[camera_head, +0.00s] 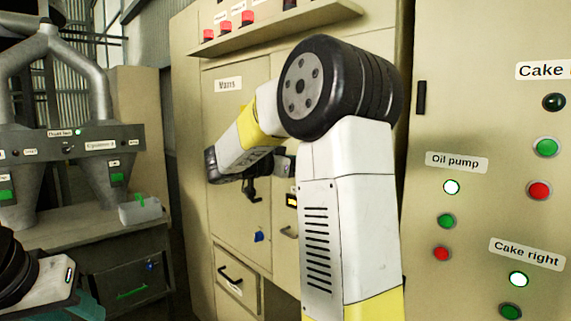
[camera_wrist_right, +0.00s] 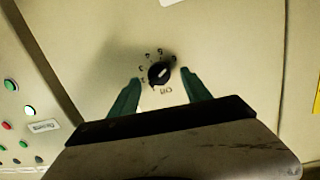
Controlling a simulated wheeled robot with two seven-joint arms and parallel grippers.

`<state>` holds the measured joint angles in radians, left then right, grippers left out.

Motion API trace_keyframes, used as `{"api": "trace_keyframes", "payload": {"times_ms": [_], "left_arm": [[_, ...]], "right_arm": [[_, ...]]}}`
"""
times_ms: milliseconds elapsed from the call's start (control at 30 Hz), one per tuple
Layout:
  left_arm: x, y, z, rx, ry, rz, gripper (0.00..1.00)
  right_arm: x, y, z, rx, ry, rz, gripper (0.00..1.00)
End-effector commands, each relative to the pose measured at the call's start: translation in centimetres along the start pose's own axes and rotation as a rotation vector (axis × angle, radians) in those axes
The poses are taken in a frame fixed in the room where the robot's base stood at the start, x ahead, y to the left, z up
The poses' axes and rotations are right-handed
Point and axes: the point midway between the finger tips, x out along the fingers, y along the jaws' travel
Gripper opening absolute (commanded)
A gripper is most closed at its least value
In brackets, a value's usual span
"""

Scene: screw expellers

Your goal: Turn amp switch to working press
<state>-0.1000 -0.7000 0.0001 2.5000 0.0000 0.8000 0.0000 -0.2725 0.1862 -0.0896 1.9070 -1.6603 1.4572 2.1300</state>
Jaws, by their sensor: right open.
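The amp switch (camera_wrist_right: 159,73) is a small black rotary knob with a light pointer mark on a beige panel, in the right wrist view. Small numerals are printed around its upper side, and a small label below it is too small to read surely. My right gripper (camera_wrist_right: 161,78) is open, with one green finger to each side of the knob. A gap shows on both sides, and it holds nothing. In the head view my right arm covers the switch. At the lower left a teal part of my left gripper (camera_head: 88,306) shows, mostly cut off.
In the head view a beige cabinet with lit buttons, labelled Oil pump (camera_head: 456,161), stands at the right. A shelf with red buttons (camera_head: 247,18) juts out above. A grey machine (camera_head: 90,145) and a bench with a small white box (camera_head: 140,210) stand left.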

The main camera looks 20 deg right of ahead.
Motion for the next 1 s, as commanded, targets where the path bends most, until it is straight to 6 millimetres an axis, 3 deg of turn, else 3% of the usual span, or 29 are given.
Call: {"api": "trace_keyframes", "payload": {"times_ms": [200,400,867,1000], "left_arm": [[0.0,0.0,0.0,0.000,0.000,0.000,0.36],[0.0,0.0,0.0,0.000,0.000,0.000,0.36],[0.0,0.0,0.0,0.000,0.000,0.000,0.36],[0.0,0.0,0.0,0.000,0.000,0.000,0.36]], "right_arm": [[-3.9,-0.1,0.0,0.000,-0.002,-0.003,0.56],[-5.8,0.0,0.0,0.000,-0.001,-0.001,0.56],[-5.9,0.1,0.1,-0.003,-0.005,0.001,0.56],[-5.4,2.3,1.2,-0.089,-0.096,0.019,0.56]]}}
